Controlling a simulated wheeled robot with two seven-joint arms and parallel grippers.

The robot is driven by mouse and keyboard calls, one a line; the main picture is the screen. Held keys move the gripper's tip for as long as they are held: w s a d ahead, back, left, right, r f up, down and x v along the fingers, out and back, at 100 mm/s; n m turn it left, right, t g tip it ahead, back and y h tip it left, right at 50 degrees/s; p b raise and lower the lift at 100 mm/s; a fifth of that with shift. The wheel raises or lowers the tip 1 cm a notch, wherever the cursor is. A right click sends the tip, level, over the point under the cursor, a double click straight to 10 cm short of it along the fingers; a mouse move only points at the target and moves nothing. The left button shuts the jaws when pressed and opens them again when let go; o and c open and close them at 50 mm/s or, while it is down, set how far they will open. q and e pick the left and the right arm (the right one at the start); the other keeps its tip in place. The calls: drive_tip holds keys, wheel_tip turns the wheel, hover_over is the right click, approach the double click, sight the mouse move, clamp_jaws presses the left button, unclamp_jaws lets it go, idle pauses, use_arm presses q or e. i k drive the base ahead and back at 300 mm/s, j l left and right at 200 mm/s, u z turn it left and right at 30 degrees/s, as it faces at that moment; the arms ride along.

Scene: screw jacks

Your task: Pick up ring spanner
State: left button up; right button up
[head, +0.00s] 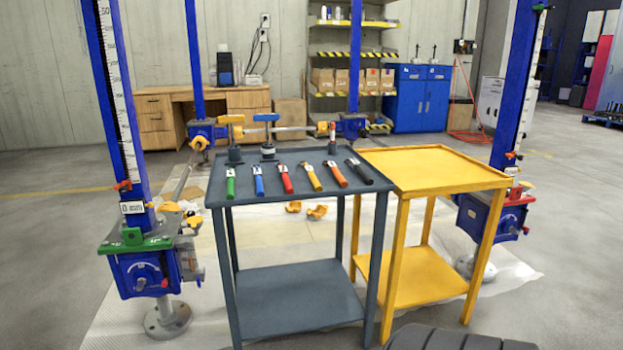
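A dark grey two-shelf table (300,290) stands in front of me. On its top lies a row of hand tools with coloured handles: green (230,187), blue (259,187), red (287,184), yellow (315,182), orange (338,178) and black (360,172). I cannot tell which of these is the ring spanner. Neither of my grippers is in view.
An empty yellow table (440,168) adjoins the grey one on the right. Blue screw jacks stand at left (140,265) and right (490,215). Orange pieces (316,211) lie on the floor behind. A wooden desk (160,105) and blue cabinet (417,100) are farther back.

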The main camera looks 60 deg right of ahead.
sight(315, 183)
drive_tip(key=i+l+z, duration=0.15)
drive_tip(key=l+z, duration=0.2)
drive_tip(key=l, duration=0.15)
drive_tip(key=i+l+z, duration=0.25)
drive_tip(key=l+z, duration=0.15)
drive_tip(key=i+l+z, duration=0.6)
drive_tip(key=l+z, duration=0.15)
